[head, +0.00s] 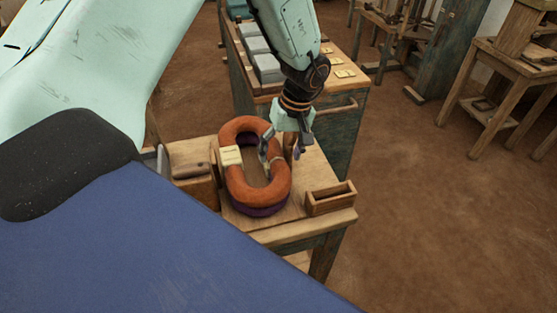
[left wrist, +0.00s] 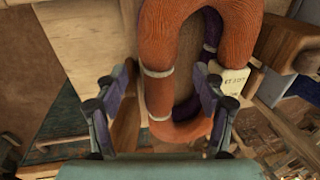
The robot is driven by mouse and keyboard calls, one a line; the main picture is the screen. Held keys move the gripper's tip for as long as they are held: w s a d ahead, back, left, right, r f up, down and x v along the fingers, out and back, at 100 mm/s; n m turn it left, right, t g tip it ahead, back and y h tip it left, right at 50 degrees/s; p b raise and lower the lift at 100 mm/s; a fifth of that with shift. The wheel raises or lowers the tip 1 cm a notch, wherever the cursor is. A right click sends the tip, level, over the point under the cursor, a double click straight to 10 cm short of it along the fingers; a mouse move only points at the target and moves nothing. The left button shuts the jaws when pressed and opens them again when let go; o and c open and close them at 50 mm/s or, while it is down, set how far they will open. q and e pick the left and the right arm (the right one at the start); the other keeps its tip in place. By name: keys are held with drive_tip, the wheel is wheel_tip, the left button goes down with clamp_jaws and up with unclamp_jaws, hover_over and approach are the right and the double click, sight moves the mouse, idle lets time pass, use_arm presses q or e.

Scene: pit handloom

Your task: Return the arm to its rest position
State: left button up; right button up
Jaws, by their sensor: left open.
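My left gripper (head: 279,162) hangs open over the right side of an orange ring-shaped hank (head: 239,190) on a small wooden table (head: 285,232). In the left wrist view my open fingers (left wrist: 163,92) stand apart, with part of the orange hank (left wrist: 158,62) showing between them. I cannot tell whether a finger touches it. The hank has pale ties and a cream label (head: 231,156). A purple hank (head: 262,211) lies beneath it. My right gripper is not in view.
A small open wooden box (head: 330,198) stands at the table's right edge. A wooden block (head: 190,172) stands at its left. Behind is a bench (head: 338,125) with grey stacks (head: 266,68) and small cards (head: 344,73). The brown floor (head: 430,200) at right is clear.

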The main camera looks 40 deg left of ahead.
use_arm(q)
wheel_tip(320, 180, up, 8)
drive_tip(key=w+d, duration=0.1)
drive_tip(key=shift+d, duration=0.2)
